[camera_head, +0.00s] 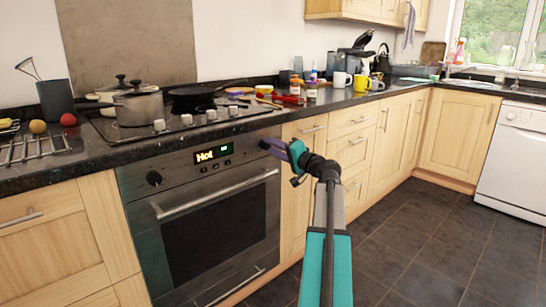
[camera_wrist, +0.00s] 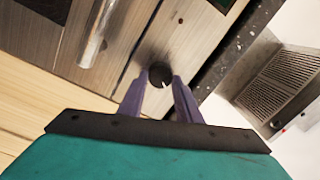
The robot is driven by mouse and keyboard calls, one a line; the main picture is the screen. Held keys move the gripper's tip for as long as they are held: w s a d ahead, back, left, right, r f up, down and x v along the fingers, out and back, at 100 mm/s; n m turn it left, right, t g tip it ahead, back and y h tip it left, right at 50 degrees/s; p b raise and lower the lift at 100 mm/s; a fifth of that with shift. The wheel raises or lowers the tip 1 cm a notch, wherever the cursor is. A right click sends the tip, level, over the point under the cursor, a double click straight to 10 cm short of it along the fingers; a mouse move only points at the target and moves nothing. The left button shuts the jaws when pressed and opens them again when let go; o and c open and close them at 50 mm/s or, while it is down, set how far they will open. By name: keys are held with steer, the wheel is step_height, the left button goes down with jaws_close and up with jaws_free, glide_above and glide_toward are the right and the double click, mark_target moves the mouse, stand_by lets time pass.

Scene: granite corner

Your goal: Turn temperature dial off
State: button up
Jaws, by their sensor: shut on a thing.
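The oven (camera_head: 222,218) has a steel front with a lit display (camera_head: 214,153). A black round dial (camera_head: 154,178) is left of the display. My gripper (camera_head: 272,146) is at the right end of the oven panel, over the right-hand dial, which is mostly hidden in the head view. In the wrist view that dial (camera_wrist: 159,73) is dark and round with a small white mark toward its lower right. The purple fingers of my gripper (camera_wrist: 159,86) are either side of it, shut on it. I cannot read any labels saying which dial sets temperature.
The oven door handle (camera_head: 215,195) runs across below the panel. Above, the dark worktop (camera_head: 108,152) overhangs, with a hob, pot (camera_head: 138,107) and pan. Drawers (camera_head: 352,150) stand to the right. The tiled floor (camera_head: 430,235) is clear.

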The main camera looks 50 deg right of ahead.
steer(key=n+b, duration=0.3)
steer(key=n, duration=0.1)
steer(key=shift+f, duration=0.1)
steer(key=shift+r+n+b, duration=0.2)
steer(key=shift+n+b, duration=0.95)
steer(key=shift+n, duration=0.35)
steer(key=shift+y, duration=0.3)
steer(key=o, duration=1)
steer(key=shift+o, duration=0.2)
steer(key=shift+s, duration=0.15)
steer(key=s+p, duration=0.4)
steer(key=s, duration=0.9)
steer(key=shift+s, duration=0.25)
